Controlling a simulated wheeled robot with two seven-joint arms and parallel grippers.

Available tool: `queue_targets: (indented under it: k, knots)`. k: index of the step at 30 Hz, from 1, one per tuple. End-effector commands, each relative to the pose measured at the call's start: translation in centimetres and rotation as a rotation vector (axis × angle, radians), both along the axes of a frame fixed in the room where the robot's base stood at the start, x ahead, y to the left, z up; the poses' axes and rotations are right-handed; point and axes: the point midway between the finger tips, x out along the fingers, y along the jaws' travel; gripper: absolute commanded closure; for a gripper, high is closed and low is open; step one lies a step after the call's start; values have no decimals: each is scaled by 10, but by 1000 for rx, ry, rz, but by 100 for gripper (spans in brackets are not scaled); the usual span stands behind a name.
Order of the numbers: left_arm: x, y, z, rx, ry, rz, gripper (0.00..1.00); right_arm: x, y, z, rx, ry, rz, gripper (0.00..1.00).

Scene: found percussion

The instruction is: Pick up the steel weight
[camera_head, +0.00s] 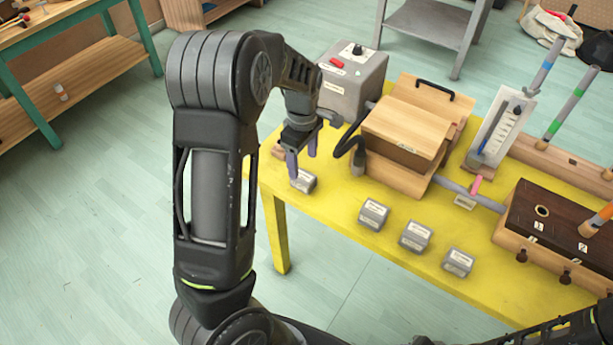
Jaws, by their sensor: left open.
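Grey metal block-shaped weights with pale labels stand on the yellow table. One weight (305,181) is near the table's left end, directly by my left gripper (302,167). The others form a row to the right along the front edge: one weight (373,215), a middle weight (415,237) and a right weight (458,263). The labels are too small to read. My left gripper is open and points down, its fingers at the back and left of the leftmost weight; touching or apart cannot be told. My right gripper is not visible.
On the yellow table (340,222), a grey box with a red switch (353,82) and a wooden box with a black handle (408,128) stand behind the weights. A dark-topped wooden box (555,222) is at right. A workbench (70,75) stands at far left.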

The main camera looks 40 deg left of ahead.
Motion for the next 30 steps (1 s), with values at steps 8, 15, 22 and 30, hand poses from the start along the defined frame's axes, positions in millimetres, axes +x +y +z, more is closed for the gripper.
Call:
queue_targets:
  k: [8,15,22,30]
  knots:
    - [-1,0,-17,0,3,0,34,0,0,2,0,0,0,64]
    - [0,0,-27,0,-1,-2,34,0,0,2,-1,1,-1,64]
    - [0,0,-30,0,1,-1,34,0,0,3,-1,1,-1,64]
    - [-1,-1,-66,0,4,-1,34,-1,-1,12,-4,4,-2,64]
